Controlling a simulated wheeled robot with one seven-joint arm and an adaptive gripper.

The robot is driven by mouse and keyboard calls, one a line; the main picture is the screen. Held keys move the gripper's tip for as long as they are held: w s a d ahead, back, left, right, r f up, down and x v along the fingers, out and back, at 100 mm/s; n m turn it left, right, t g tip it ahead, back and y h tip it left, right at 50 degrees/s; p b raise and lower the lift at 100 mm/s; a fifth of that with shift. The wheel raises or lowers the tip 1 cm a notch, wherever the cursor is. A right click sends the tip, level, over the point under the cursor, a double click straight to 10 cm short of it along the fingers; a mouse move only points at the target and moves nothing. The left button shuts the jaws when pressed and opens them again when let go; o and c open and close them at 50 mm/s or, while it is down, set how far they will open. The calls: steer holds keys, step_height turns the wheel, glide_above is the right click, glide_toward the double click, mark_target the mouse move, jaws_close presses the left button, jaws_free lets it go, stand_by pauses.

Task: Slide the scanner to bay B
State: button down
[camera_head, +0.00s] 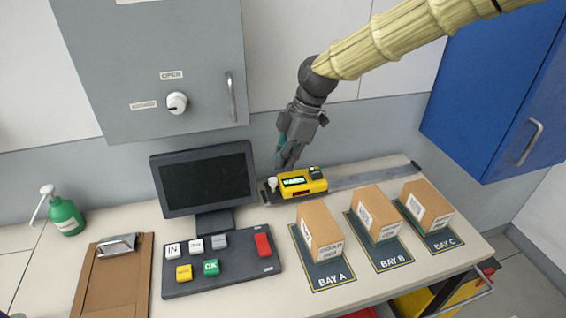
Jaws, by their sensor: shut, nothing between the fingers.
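The yellow scanner (304,184) sits on a grey rail (350,180) at the back of the table, near the rail's left end, roughly behind bay A. It has a small lit screen, and a pale knob (272,184) stands at its left end. The bay B mat (396,262) is the middle of three dark mats and bears a cardboard box (376,212). My gripper (287,162) is shut and empty, pointing down just above and behind the scanner's left end. I cannot tell whether the fingertips touch anything.
Boxes also stand on bay A (332,280) and bay C (444,243). A monitor (205,180) and button panel (222,270) are left of the scanner. A grey cabinet (150,60) and blue cabinet (500,90) hang above. The rail right of the scanner looks clear.

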steer(key=p, duration=0.2)
glide_above(275, 200)
step_height(275, 200, down, 8)
steer(key=shift+r, duration=0.15)
steer(key=w+d, duration=0.1)
steer(key=d, duration=0.4)
steer(key=w+d+p, duration=0.1)
steer(key=w+d, duration=0.1)
steer(key=d, duration=0.3)
steer(key=w+d, duration=0.2)
steer(key=d, duration=0.3)
steer(key=shift+d, duration=0.15)
steer(key=shift+r+p, duration=0.2)
steer(key=shift+p, duration=0.2)
steer(key=p+v, duration=0.6)
steer(key=v, duration=0.3)
steer(key=shift+r, duration=0.3)
